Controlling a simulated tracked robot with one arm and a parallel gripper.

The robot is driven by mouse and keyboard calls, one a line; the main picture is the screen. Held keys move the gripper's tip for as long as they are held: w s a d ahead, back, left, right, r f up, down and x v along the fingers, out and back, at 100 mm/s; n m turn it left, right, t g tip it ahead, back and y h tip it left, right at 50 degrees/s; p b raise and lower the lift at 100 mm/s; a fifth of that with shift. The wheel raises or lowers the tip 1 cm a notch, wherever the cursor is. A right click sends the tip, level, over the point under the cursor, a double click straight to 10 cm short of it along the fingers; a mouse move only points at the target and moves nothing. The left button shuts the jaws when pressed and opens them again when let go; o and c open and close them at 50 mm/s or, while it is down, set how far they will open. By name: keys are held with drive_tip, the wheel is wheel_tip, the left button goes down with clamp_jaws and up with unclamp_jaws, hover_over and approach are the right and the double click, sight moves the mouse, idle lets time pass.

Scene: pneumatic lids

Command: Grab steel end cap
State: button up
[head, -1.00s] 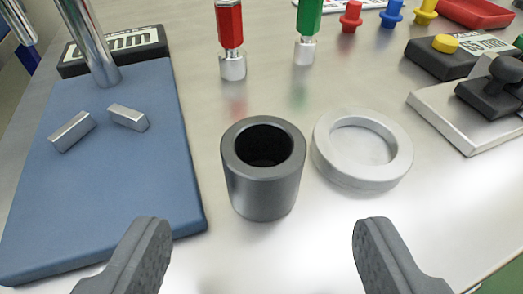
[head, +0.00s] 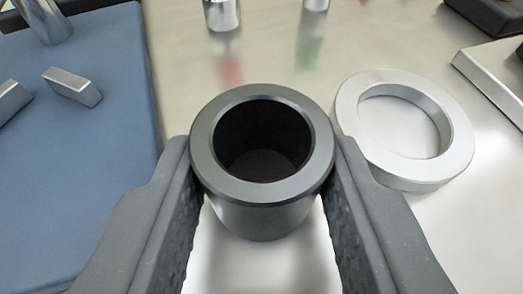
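The steel end cap (head: 262,214), a dark grey cylinder with a deep round opening facing up, stands upright on the metal table at the centre of the head view. My gripper (head: 262,160) has one finger on each side of it. Both fingertips press against its outer wall, and nothing else is between them. Parts of its left and right sides are hidden by the fingers. I cannot see any clear lift off the table.
A pale metal ring-like lid (head: 446,172) lies close on the right, near the right finger. A blue mat (head: 80,170) with small metal blocks (head: 72,87) is on the left. Metal-tipped tools (head: 221,15) stand behind. The table between them is clear.

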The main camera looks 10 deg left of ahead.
drive_tip(key=c, duration=0.4)
